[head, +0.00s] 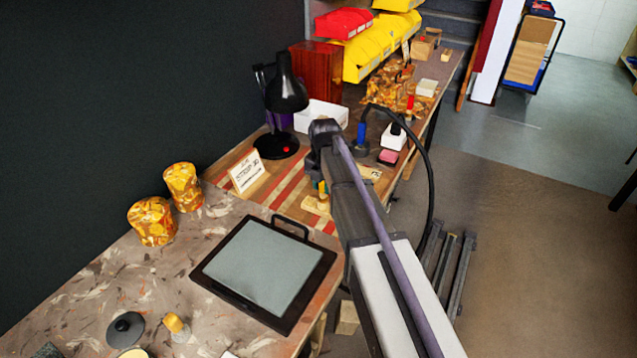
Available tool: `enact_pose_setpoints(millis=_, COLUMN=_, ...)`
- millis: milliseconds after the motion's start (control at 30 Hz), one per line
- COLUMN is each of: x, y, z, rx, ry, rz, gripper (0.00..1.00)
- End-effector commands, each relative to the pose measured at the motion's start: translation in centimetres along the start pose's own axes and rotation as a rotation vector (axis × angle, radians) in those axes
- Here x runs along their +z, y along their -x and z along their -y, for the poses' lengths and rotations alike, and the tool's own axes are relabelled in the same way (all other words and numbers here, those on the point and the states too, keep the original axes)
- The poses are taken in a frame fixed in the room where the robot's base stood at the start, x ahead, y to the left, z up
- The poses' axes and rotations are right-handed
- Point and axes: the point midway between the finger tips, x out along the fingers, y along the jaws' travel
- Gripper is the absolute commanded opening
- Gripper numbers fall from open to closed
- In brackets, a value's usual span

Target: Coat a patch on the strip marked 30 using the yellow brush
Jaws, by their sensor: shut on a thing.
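A small white card (247,172) that seems to read "STRIP 30" stands at the left of the striped bench section. Red, cream and brown strips (291,193) lie beside it; which one the card marks I cannot tell for sure. My gripper (321,181) is at the end of my arm, over the right part of the strips, and mostly hidden by the arm. It is shut on a small yellow thing, seemingly the yellow brush (323,188). The brush's bristles, and whether they touch anything, cannot be made out.
A pale wooden block (316,206) lies just below the brush. A black lamp (285,105) stands behind the strips. A black-framed grey panel (262,268) lies in front, near two patterned jars (152,221). A blue-handled item (361,136) and white box (394,136) are to the right.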

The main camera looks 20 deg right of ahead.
Motion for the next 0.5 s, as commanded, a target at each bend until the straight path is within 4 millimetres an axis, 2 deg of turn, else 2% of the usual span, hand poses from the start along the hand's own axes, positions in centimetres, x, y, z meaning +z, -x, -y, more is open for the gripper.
enact_pose_setpoints(millis=133, x=-0.1, y=0.1, z=1.9, rx=-0.001, ry=-0.003, rz=0.0, gripper=0.02)
enact_pose_setpoints(millis=367, x=0.0, y=0.1, z=2.4, rx=0.0, ry=-0.001, rz=0.0, gripper=0.02)
enact_pose_setpoints(millis=500, x=-0.1, y=0.1, z=3.4, rx=0.0, ry=-0.003, rz=0.0, gripper=0.02)
